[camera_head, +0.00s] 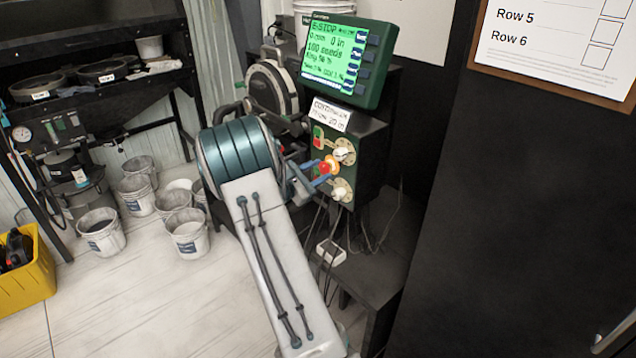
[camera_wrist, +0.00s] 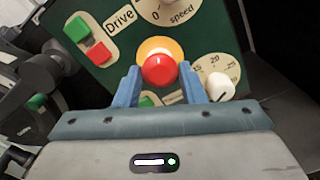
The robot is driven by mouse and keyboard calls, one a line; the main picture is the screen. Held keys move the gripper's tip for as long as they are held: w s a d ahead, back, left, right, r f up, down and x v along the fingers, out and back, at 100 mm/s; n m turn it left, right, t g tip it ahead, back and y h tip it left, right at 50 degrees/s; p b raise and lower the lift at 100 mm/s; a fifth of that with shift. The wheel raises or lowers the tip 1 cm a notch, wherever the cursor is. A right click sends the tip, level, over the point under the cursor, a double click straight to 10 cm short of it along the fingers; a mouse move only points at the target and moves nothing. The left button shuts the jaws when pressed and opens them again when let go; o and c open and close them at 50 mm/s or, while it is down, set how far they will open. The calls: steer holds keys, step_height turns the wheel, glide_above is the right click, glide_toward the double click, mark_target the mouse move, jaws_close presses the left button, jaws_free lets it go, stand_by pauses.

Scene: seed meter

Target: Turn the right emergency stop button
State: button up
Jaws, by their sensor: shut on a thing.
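The emergency stop button is a red mushroom knob on an orange-yellow base, on the front of a green control box. It shows in the wrist view (camera_wrist: 160,70) and in the head view (camera_head: 325,168). My gripper (camera_wrist: 160,85) has its two blue fingers on either side of the red knob and is shut on it. It also shows in the head view (camera_head: 320,175), reaching the box from the left. The monitor (camera_head: 340,58) above the box shows "E-STOP" in dark letters on a green screen.
White dials sit above (camera_head: 344,151) and below (camera_head: 341,190) the button. A green and red Drive switch (camera_wrist: 88,40) is up and left of it. A grey wheel-like machine part (camera_head: 270,88) stands left of the box. Buckets (camera_head: 187,235) are on the floor at left.

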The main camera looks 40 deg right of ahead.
steer(key=shift+d+m+b, duration=0.1)
steer(key=shift+m+b, duration=0.4)
steer(key=shift+b, duration=0.05)
steer(key=shift+r, duration=0.1)
steer(key=o, duration=1)
steer(key=shift+d, duration=0.2)
steer(key=shift+a, duration=0.4)
steer(key=a, duration=0.4)
steer(key=a+b, duration=0.1)
steer(key=a, duration=0.3)
steer(key=s+a+b, duration=0.1)
steer(key=a, duration=0.4)
steer(key=shift+a, duration=0.1)
steer(key=shift+s, duration=0.1)
